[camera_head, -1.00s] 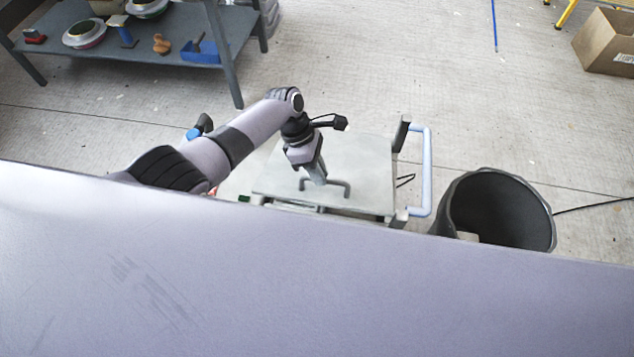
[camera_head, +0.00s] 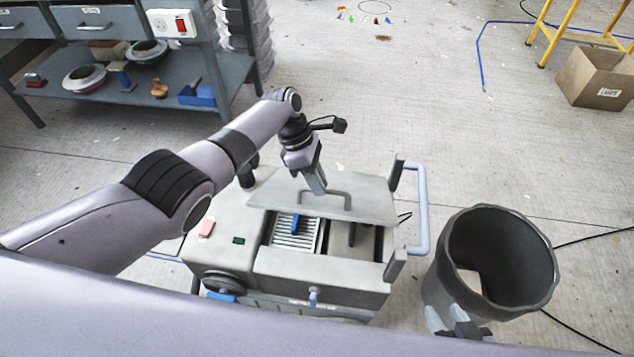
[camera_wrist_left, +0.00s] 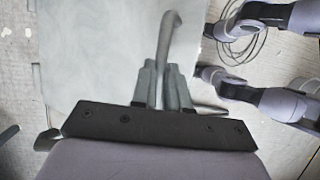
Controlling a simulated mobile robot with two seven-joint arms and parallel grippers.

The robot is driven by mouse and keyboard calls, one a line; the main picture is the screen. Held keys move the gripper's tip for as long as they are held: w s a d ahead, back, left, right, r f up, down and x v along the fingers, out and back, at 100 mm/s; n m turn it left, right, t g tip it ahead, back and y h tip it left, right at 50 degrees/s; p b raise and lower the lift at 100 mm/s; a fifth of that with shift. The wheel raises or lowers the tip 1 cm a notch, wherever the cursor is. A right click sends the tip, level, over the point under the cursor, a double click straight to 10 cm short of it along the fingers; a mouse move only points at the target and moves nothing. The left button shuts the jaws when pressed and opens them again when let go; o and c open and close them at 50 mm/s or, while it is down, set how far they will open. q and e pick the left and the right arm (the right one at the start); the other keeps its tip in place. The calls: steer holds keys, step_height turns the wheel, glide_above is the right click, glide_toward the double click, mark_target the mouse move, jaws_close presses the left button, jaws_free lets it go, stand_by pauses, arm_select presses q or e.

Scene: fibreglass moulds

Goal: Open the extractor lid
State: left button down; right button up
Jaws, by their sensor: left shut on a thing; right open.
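The extractor (camera_head: 235,225) is a pale grey box-shaped machine on the floor in the middle of the head view. Its flat grey lid (camera_head: 372,198) stands raised at the back, showing the inside. A bent bar handle (camera_head: 349,198) is on the lid. My left gripper (camera_head: 319,188) is shut on this handle; the wrist view also shows its fingers (camera_wrist_left: 165,88) around the handle (camera_wrist_left: 166,50). In the opening are a slatted filter (camera_head: 283,236) with a blue grip (camera_head: 295,224) and a dark compartment. My right gripper (camera_head: 455,320) is open and empty, low beside the bin.
A dark round bin (camera_head: 492,280) stands right of the extractor, close to its blue side handle (camera_head: 424,212). A grey workbench (camera_head: 150,62) with items on its shelf is at the back left. A cardboard box (camera_head: 594,80) is at the far right.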

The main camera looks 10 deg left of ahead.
arm_select(q)
steer(key=shift+w+a+f, duration=0.1)
steer(key=shift+w, duration=0.1)
steer(key=c, duration=1.2)
jaws_free()
steer(key=shift+o, duration=0.4)
steer(key=shift+w+f, duration=0.15)
steer(key=shift+r, duration=0.2)
steer(key=shift+r+p, duration=0.3)
steer(key=shift+r, duration=0.05)
steer(key=p+v, duration=0.2)
steer(key=v, duration=0.4)
steer(key=shift+a, duration=0.15)
steer(key=shift+c, duration=0.3)
